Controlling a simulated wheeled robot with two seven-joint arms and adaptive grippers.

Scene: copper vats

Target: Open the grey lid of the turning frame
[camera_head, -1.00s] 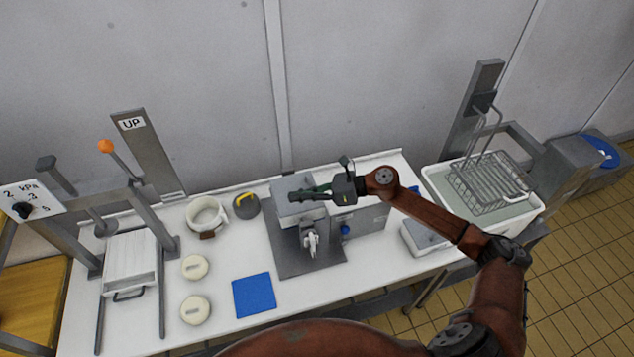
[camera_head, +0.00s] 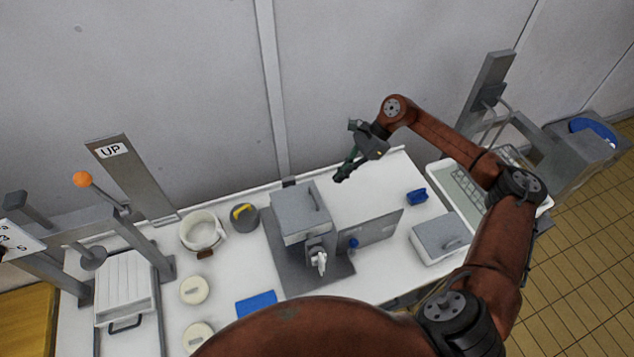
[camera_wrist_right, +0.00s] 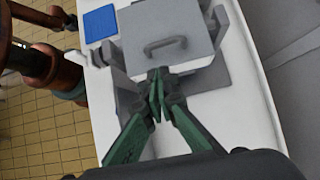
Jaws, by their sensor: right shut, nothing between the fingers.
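A grey box-shaped unit, which I take as the turning frame, stands mid-table on a dark grey base plate (camera_head: 283,262). Its grey lid (camera_head: 297,212) lies flat and looks closed, with a bar handle near its right edge. The lid also shows in the right wrist view (camera_wrist_right: 150,22), with its handle toward me. My right gripper (camera_head: 340,177) is shut and empty, above and to the right of the lid, apart from it. In the wrist view its green fingers (camera_wrist_right: 157,90) meet in front of the lid's handle edge. My left gripper is out of view.
A white fitting (camera_head: 318,262) and a grey upright panel (camera_head: 377,240) adjoin the unit. A handled grey box (camera_head: 440,238), blue object (camera_head: 416,196) and tray (camera_head: 437,176) are to the right. A white pot (camera_head: 199,232), dark weight (camera_head: 245,222) and blue cloth (camera_head: 256,304) are to the left.

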